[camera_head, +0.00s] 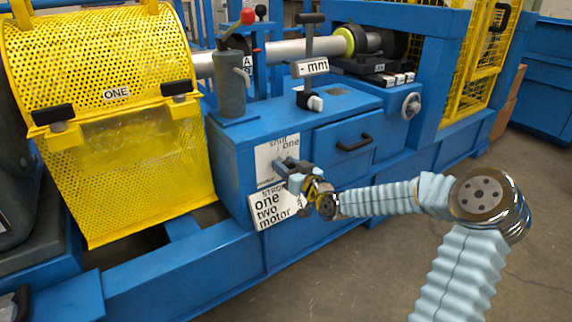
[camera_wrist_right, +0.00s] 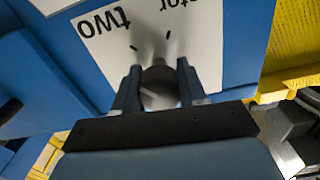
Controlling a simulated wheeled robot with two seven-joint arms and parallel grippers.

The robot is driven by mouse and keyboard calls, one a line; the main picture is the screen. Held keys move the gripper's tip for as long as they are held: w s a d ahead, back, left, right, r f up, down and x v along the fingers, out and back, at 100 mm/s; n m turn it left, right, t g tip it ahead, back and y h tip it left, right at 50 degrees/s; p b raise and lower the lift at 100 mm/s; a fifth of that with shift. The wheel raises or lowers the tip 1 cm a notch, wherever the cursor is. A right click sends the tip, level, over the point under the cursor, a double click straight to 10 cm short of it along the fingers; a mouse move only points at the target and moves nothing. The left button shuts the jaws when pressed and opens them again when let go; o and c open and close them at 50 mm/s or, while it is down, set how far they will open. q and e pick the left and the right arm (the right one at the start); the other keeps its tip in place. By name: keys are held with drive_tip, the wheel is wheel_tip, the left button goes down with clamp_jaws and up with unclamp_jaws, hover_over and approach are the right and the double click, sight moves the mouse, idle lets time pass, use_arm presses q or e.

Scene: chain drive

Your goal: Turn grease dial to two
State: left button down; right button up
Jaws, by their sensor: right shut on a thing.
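My right gripper (camera_head: 284,168) is at the upper white dial plate (camera_head: 268,152) on the front of the blue cabinet. In the right wrist view, its two fingers (camera_wrist_right: 158,90) are shut on a round grey dial knob (camera_wrist_right: 158,84), one on each side. A pale line shows on the knob's face. Around it, the plate (camera_wrist_right: 190,55) shows dark tick marks, the word "two" and letters ending in "otor", upside down in this view. The gripper hides the knob in the head view. I cannot read a grease label. My left gripper is not in view.
A lower white plate (camera_head: 268,208) reading "one two motor" is just below my right gripper. A drawer with a black handle (camera_head: 354,143) is to the right. A yellow mesh guard (camera_head: 95,65) stands at left. Open floor lies in front of the machine.

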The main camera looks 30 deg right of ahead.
drive_tip(key=o, duration=1.1)
drive_tip(key=shift+c, duration=0.2)
drive_tip(key=s+d+p, duration=0.1)
drive_tip(key=s+p, duration=0.2)
drive_tip(key=s, duration=1)
drive_tip(key=shift+s, duration=0.4)
